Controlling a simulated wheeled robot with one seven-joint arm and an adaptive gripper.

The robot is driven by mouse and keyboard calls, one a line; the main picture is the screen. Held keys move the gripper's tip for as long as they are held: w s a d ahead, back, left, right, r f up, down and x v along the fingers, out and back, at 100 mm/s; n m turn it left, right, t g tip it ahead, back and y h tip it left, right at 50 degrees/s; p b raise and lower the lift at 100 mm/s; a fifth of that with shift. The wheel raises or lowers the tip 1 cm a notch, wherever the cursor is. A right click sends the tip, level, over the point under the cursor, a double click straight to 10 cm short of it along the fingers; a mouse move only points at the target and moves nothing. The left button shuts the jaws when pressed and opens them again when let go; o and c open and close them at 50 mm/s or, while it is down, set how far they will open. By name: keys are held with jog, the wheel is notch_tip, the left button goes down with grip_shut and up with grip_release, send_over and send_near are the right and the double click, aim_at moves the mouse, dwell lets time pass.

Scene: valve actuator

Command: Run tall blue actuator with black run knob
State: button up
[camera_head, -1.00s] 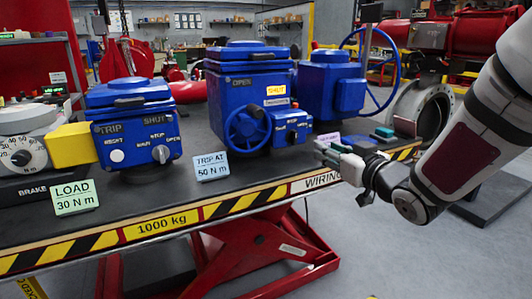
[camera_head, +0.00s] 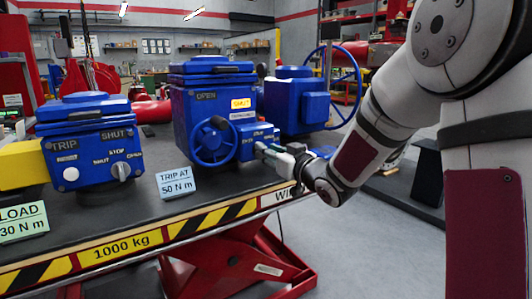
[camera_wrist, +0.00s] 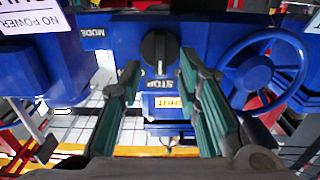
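The tall blue actuator (camera_head: 213,95) stands on the bench in the middle of the head view, with a handwheel (camera_head: 212,142) on its front and a small blue control box (camera_head: 246,140) at its lower right. In the wrist view the black knob (camera_wrist: 158,48) is on the blue face, with inverted STOP and MODE lettering near it. My gripper (camera_wrist: 160,65), with teal finger pads, is open, and the knob shows in the gap between its fingertips. I cannot tell whether the fingers touch it. In the head view my gripper (camera_head: 272,148) is at the control box and hides the knob.
A shorter blue actuator (camera_head: 88,145) with its own knob stands left, beside a yellow block (camera_head: 22,164). A "TRIP AT 50 N m" card (camera_head: 176,182) stands in front. Another blue unit (camera_head: 296,102) with a large handwheel is behind my gripper. The bench front edge (camera_head: 130,247) is striped.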

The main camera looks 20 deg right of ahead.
jog(key=shift+x, duration=0.95)
grip_shut()
jog(key=shift+m, duration=0.4)
jog(key=m+p, duration=0.4)
jog(key=shift+d+m, duration=0.25)
jog(key=shift+m, duration=0.05)
jog(key=shift+w+d+f+m+p, duration=0.1)
jog(key=shift+f+m+p, duration=0.05)
jog(key=shift+m+p, duration=1.4)
jog(key=shift+m, duration=0.35)
